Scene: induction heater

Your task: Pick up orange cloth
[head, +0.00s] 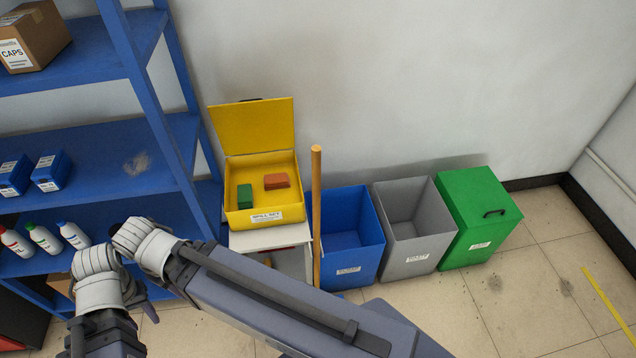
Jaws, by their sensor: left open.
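The orange cloth (277,181) is a small folded block. It lies flat in the open yellow spill kit box (235,215), right of a green block (245,196). My left arm crosses the lower part of the head view, below the box. Only a small dark part of my left gripper (150,310) shows, low at the left behind the white joints. It is open and well away from the cloth. Its fingertips are mostly hidden. My right gripper is not in view.
The box stands on a small white stand (268,238), its lid raised. A wooden pole (316,205) stands upright close to its right. Blue (350,257), grey (412,251) and green (480,229) bins follow to the right. A blue shelf (150,155) stands left. Floor is free at lower right.

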